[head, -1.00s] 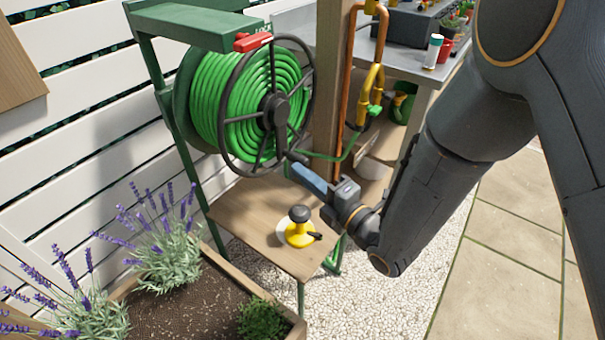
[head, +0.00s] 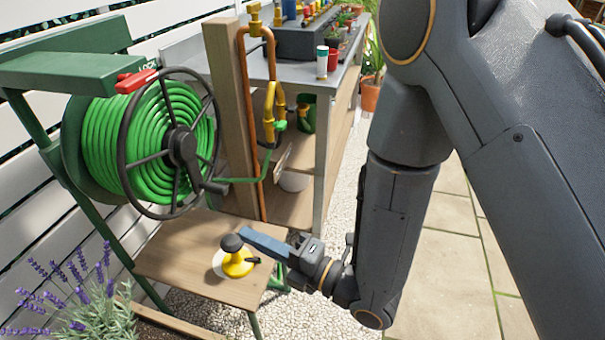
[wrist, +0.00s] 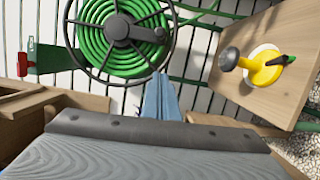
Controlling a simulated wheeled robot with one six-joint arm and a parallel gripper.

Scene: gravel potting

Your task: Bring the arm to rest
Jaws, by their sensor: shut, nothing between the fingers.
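My gripper (head: 246,234) is in the lower middle of the head view, at the end of my bent dark grey arm. Its blue fingers are together, with nothing between them. In the head view the fingertips show close beside the dark knob of a yellow fitting (head: 238,267) on a wooden shelf (head: 185,250). In the wrist view the fingers (wrist: 160,82) point toward the hose reel (wrist: 122,30), and the yellow fitting (wrist: 262,68) is off to the right, apart from them.
The hose reel (head: 183,147) with green hose, crank and red lever (head: 135,81) stands left. A post with copper pipe (head: 245,100) and yellow valves is behind. A potting bench (head: 322,88) stands further back. Lavender (head: 85,300) is front left. Paving (head: 440,270) at right is clear.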

